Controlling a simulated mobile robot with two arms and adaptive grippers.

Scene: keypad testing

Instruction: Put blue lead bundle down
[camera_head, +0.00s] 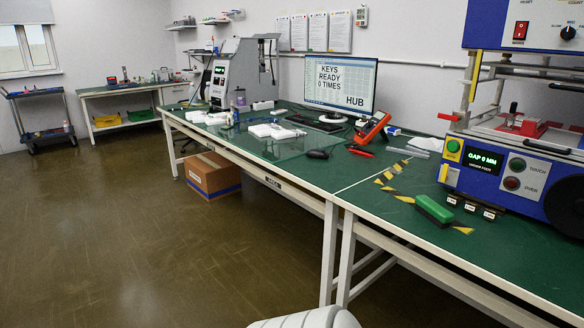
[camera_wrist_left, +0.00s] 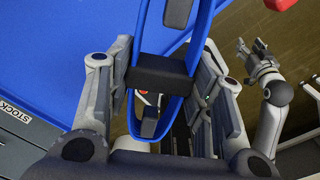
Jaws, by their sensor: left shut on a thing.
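The blue lead bundle (camera_wrist_left: 142,30) is a long blue loop with a black block across its middle, seen in the left wrist view. My left gripper (camera_wrist_left: 160,85) is shut on it, with a finger on each side of the black block. The loop hangs past the fingers at both ends, and part of it is hidden behind the gripper. My right gripper (camera_wrist_left: 252,50) shows small at the right of the same view, apart from the bundle; its finger opening is too small to judge. Neither the bundle nor a gripper shows in the head view.
The left wrist view shows a blue surface (camera_wrist_left: 50,50) beside a dark edge labelled STOCK (camera_wrist_left: 15,112), and brown floor (camera_wrist_left: 225,35). In the head view, a green-topped bench (camera_head: 370,180) carries a monitor (camera_head: 335,85), a red device (camera_head: 371,128) and a blue tester (camera_head: 500,165).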

